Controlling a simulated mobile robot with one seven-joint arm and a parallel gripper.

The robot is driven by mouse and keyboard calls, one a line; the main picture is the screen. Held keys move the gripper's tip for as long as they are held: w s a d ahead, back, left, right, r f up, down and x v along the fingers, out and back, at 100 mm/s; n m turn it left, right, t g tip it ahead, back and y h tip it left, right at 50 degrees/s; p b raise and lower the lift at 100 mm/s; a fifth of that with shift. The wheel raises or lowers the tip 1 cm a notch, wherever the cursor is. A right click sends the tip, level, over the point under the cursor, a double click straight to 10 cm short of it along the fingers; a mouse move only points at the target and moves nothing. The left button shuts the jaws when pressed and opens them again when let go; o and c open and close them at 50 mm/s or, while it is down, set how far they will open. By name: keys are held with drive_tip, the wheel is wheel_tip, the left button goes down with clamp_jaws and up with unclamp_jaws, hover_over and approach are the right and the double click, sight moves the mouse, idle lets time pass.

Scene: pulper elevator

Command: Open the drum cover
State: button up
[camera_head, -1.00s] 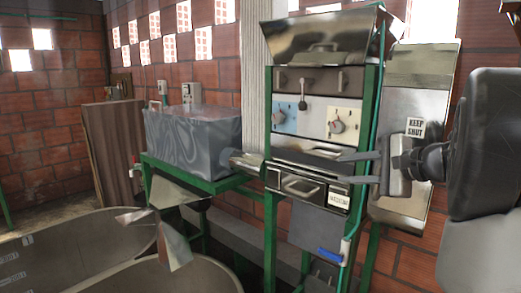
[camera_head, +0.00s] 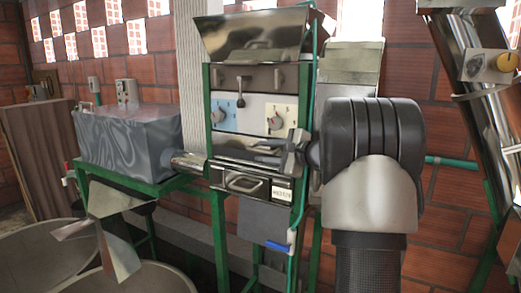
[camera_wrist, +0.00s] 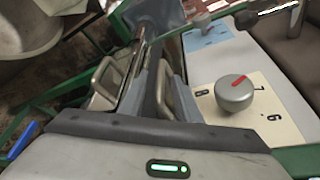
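The machine's front has a shiny metal cover (camera_head: 232,145) below its dial panel. I take this for the drum cover, though no label on it is readable. Below it is a metal drawer-like front (camera_head: 228,182) with a bar handle and a small white label. My gripper (camera_head: 268,153) is in front of the shiny cover and hides part of it. In the wrist view, the two grey fingers (camera_wrist: 151,88) look apart and point along the machine's front. Contact cannot be told.
A dial panel (camera_head: 256,112) with knobs is just above; a red-marked knob (camera_wrist: 235,93) is near my gripper. A tilted metal hopper (camera_head: 250,38) tops the machine. A grey tank (camera_head: 125,140) stands left, round vats (camera_head: 110,283) lower left, a metal chute (camera_head: 465,90) right.

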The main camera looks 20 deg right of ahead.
drive_tip(key=shift+x, duration=1.2)
clamp_jaws()
drive_tip(key=shift+f, duration=0.1)
